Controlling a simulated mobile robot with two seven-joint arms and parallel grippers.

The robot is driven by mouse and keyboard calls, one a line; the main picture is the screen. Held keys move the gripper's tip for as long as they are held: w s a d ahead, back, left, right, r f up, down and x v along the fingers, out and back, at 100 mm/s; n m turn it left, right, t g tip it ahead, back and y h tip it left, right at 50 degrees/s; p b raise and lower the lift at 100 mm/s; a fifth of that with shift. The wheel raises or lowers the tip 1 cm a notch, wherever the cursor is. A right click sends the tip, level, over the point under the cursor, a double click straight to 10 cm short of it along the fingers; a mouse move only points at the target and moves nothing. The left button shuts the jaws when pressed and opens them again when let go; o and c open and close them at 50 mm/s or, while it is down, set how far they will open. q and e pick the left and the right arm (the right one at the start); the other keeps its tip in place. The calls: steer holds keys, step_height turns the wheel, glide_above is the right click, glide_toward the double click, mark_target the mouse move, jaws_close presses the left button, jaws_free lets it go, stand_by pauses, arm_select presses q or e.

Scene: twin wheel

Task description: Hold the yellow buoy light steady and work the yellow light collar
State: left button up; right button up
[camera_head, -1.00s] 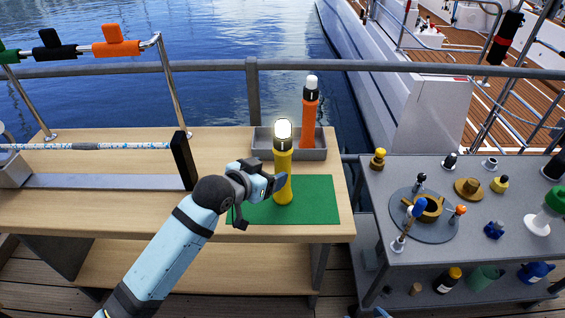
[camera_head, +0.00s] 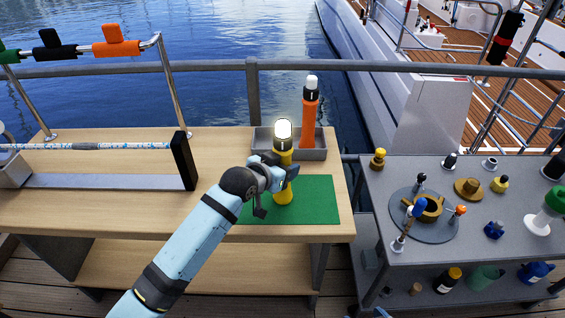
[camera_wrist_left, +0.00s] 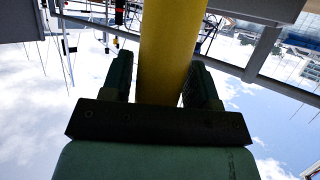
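The yellow buoy light (camera_head: 283,190) stands upright on the green mat (camera_head: 318,200), its white lamp (camera_head: 283,129) glowing on top. My left gripper (camera_head: 281,170) is at the upper part of the yellow body, below the collar. In the left wrist view the yellow body (camera_wrist_left: 168,50) stands between the two fingers (camera_wrist_left: 160,80). The right finger looks close to it or touching, and a thin gap shows at the left finger. My right gripper is not in view.
Behind the mat, a grey tray (camera_head: 262,140) holds an orange buoy light (camera_head: 309,115). A rope fixture with a black upright plate (camera_head: 184,160) stands to the left. A grey table (camera_head: 450,270) with several small parts stands to the right.

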arm_select(q)
steer(key=c, duration=0.6)
steer(key=o, duration=0.3)
steer(key=shift+f, duration=0.1)
steer(key=c, duration=0.4)
steer(key=shift+o, duration=0.2)
